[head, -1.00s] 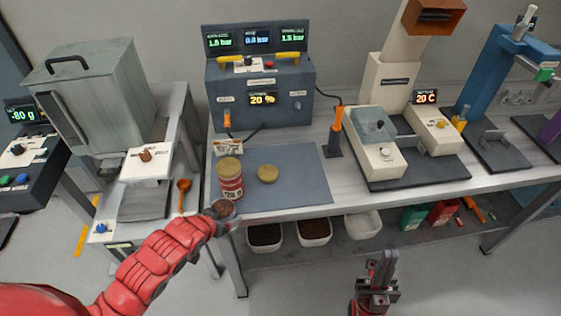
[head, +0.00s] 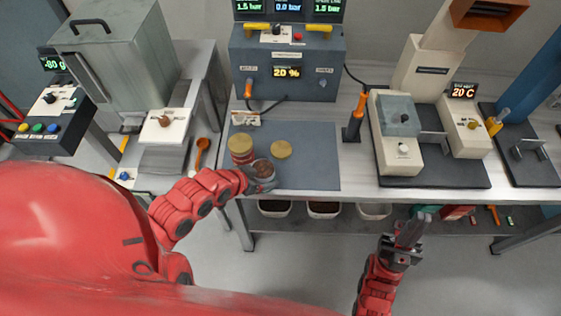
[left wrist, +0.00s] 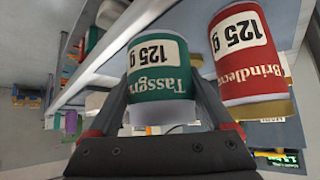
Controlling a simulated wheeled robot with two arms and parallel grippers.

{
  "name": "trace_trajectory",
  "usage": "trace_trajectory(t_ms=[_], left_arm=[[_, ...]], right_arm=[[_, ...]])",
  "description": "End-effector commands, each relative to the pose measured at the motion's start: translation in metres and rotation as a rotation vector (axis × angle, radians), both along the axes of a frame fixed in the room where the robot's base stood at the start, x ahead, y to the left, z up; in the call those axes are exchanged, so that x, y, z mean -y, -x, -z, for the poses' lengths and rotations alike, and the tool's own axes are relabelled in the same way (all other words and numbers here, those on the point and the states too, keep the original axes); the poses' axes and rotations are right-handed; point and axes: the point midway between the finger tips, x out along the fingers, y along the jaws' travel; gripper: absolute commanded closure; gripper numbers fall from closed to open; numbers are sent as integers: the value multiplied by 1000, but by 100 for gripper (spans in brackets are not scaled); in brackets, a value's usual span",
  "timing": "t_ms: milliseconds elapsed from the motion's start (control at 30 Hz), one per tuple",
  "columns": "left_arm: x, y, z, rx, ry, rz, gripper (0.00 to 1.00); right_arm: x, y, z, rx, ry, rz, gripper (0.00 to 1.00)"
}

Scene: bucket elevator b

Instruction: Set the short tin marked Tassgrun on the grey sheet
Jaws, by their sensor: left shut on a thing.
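The short green tin marked Tassgrun (left wrist: 158,85) is between the fingers of my left gripper (left wrist: 160,115), which is shut on it. In the head view the tin (head: 263,167) shows an open top with brown contents. My left gripper (head: 262,178) holds it over the front left part of the grey sheet (head: 312,165). I cannot tell whether its base touches the sheet. My right gripper (head: 408,240) is in front of the bench, away from the tins. Its finger gap is unclear.
A red tin (left wrist: 245,60) with a gold lid (head: 240,145) stands close behind and left of the green tin. A loose gold lid (head: 281,149) lies on the sheet to the right. The sheet's right side is clear. An orange-handled tool (head: 355,120) stands beyond it.

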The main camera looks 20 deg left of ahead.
Motion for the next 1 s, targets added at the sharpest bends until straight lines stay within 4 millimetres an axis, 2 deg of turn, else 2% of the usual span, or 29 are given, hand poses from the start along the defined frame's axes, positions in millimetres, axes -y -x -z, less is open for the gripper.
trace_trajectory(t_ms=[200,400,633,800,1000], left_arm=[[14,-41,1,1,1,2,60],[23,-70,5,0,2,0,60],[27,-83,8,-2,0,0,60],[27,-81,30,-7,1,-1,60],[26,-82,43,-2,2,-2,60]], right_arm=[[0,0,-8,0,0,0,100],[0,0,-14,0,0,0,100],[0,0,-19,0,0,0,100],[0,0,-31,0,0,0,100],[0,0,-34,0,0,0,100]])
